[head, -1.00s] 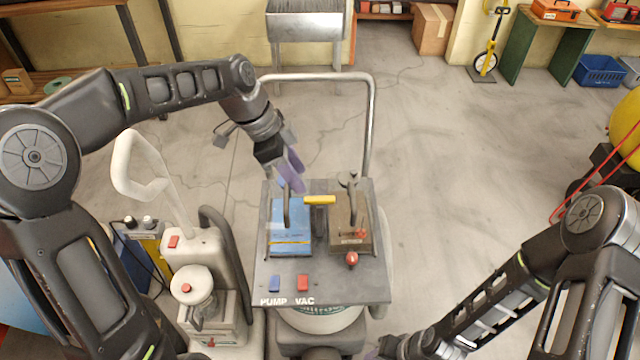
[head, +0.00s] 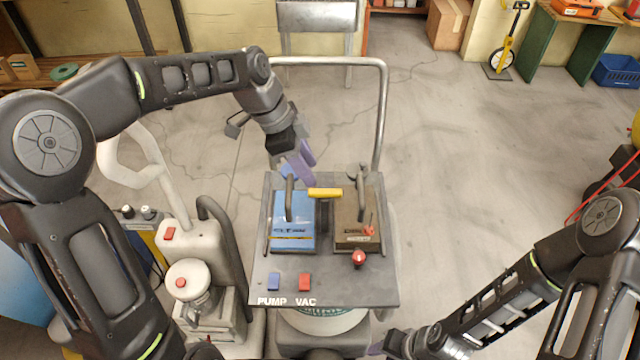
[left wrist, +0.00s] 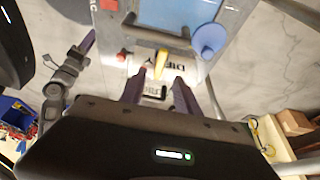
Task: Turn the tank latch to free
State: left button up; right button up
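A yellow latch handle (head: 325,192) lies crosswise between a blue tank (head: 294,222) and a brown tank (head: 352,226) on the grey cart top. I take it for the tank latch. It also shows in the left wrist view (left wrist: 160,64), just beyond my fingertips. My left gripper (head: 302,163) hangs over the far edge of the cart, behind and left of the handle. Its purple fingers stand apart in the left wrist view (left wrist: 160,88), with nothing held and no visible contact with the handle. My right gripper (head: 377,347) is low at the bottom edge, mostly hidden.
Black upright handles rise from both tanks. A red knob (head: 359,259), a blue switch (head: 273,281) and a red switch (head: 304,282) are at the front. A metal push bar (head: 380,120) rises behind. A white machine (head: 190,250) stands left. The floor to the right is open.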

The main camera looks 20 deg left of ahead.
aim_at(323, 191)
pick_arm(q)
jog(key=x, duration=0.7)
jog(key=shift+p, duration=0.3)
jog(key=shift+r, duration=0.1)
jog(key=shift+c, duration=0.4)
grip_shut()
